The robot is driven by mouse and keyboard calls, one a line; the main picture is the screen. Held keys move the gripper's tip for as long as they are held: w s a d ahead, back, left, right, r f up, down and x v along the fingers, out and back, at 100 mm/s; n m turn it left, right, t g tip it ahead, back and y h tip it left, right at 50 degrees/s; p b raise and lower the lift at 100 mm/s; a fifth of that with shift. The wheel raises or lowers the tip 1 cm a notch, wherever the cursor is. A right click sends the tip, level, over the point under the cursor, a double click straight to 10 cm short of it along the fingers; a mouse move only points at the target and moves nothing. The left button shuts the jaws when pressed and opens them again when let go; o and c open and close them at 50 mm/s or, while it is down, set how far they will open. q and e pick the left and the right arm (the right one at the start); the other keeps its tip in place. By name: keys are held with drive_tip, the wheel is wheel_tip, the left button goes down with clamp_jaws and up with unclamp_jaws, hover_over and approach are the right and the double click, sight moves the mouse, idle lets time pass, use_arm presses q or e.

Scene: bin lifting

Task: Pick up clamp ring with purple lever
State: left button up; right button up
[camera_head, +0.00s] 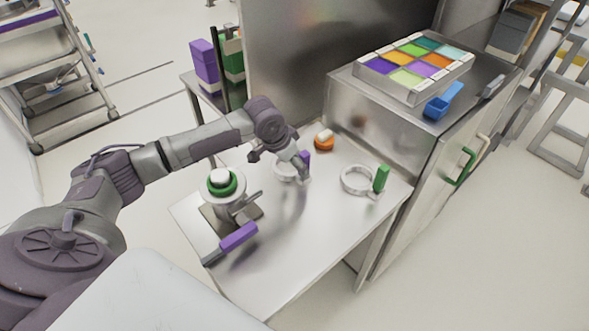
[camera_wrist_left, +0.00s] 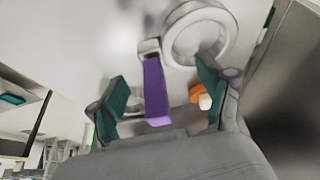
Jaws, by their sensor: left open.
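The clamp ring with the purple lever (camera_head: 284,174) lies on the metal table, partly hidden by my left gripper (camera_head: 281,157) in the head view. Its purple lever (camera_head: 306,158) shows beside a finger. In the left wrist view, the silver ring (camera_wrist_left: 178,40) is ahead of the gripper, and the purple lever (camera_wrist_left: 156,90) points back between the two green-padded fingers. My left gripper (camera_wrist_left: 162,88) is open, with a gap visible on both sides of the lever. My right gripper is in neither view.
A similar ring with a green lever (camera_head: 381,178) lies to the right. An orange and white piece (camera_head: 324,139) sits behind. A silver fitting with a green ring (camera_head: 222,184) and a purple-handled tool (camera_head: 238,237) are at left. A steel cabinet (camera_head: 375,125) bounds the right. The table front is clear.

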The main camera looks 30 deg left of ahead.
sight(292, 177)
use_arm(q)
drive_tip(key=x, duration=0.2)
drive_tip(key=p+x, duration=0.1)
drive_tip(key=x, duration=0.1)
drive_tip(key=shift+d+f, duration=0.15)
drive_tip(key=shift+d, duration=0.25)
drive_tip(key=shift+w+f, duration=0.2)
drive_tip(key=shift+f, duration=0.1)
drive_tip(key=shift+c, duration=0.5)
drive_tip(key=shift+s, duration=0.1)
drive_tip(key=shift+c, duration=1.4)
drive_tip(key=c, duration=1.1)
drive_tip(key=shift+r, duration=0.1)
clamp_jaws()
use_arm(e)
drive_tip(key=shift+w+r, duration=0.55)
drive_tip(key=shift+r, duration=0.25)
